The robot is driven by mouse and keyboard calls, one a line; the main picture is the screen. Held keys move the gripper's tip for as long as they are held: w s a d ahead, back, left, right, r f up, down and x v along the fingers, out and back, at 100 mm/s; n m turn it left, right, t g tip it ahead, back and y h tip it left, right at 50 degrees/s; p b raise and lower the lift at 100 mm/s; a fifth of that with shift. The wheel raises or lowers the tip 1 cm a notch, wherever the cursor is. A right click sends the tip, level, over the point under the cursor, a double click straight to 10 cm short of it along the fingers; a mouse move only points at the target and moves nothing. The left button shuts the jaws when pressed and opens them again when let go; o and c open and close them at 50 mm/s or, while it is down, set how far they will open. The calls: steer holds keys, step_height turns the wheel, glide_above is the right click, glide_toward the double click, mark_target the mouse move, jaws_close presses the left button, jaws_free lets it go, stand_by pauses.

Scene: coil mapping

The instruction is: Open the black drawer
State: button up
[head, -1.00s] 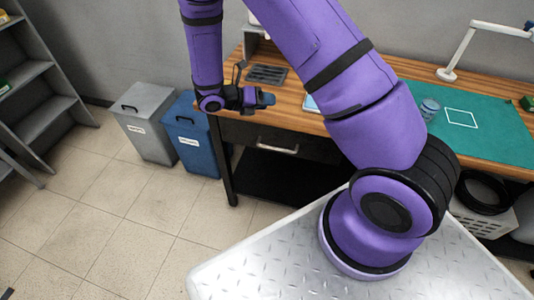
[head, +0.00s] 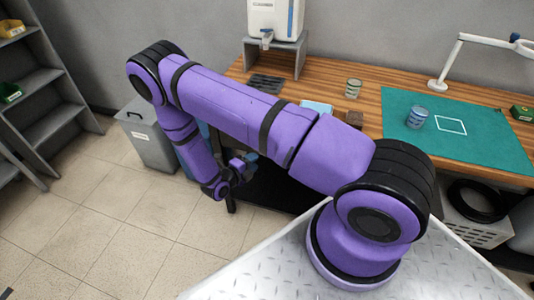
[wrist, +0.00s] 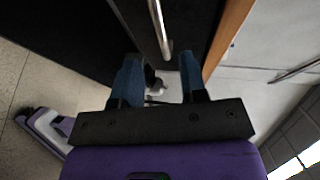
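The black drawer (wrist: 194,28) fills the upper middle of the wrist view, beside the wooden tabletop edge. Its silver bar handle (wrist: 158,28) runs from the top edge down toward the gap between my fingertips. My gripper (wrist: 160,62) is open, with its two blue fingers apart and nothing seen held between them. The handle lies ahead of the fingertips, and I see no finger touching it. In the head view my gripper (head: 245,167) is low in front of the desk, and my arm hides the drawer front and handle.
The wooden desk (head: 375,88) carries a green mat (head: 485,145), a jar, a can and a lamp. A grey bin (head: 150,145) stands left of the desk, with a blue bin mostly hidden behind my arm. The floor (head: 120,215) at front left is clear.

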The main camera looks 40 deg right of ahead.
steer(key=x, duration=0.9)
steer(key=shift+w+d, duration=0.1)
steer(key=shift+d, duration=0.1)
jaws_close()
